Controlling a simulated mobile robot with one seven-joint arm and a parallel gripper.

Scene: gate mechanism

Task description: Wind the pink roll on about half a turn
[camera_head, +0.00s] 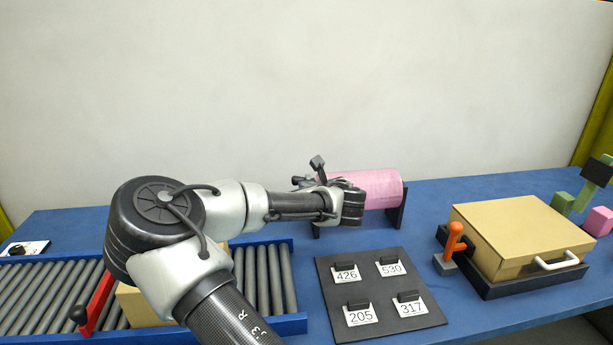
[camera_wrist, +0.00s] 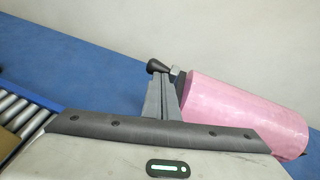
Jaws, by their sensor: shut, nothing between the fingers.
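The pink roll (camera_head: 378,187) lies on its side in a dark stand (camera_head: 397,216) at the back of the blue table; my arm hides its left end in the head view. In the wrist view the pink roll (camera_wrist: 245,108) is at the right. A dark crank with a rounded black knob (camera_wrist: 156,66) sticks out from its near end. My gripper (camera_wrist: 161,84) is shut and empty, its fingertips just below the knob in the picture; I cannot tell whether they touch it. In the head view the fingertips are hard to make out.
A roller conveyor (camera_head: 262,280) with a red lever (camera_head: 98,302) is at the left. A dark board (camera_head: 378,268) with numbered tags is in front of the roll. A tan box (camera_head: 520,232) with a white handle and an orange lever (camera_head: 454,243) stand at the right.

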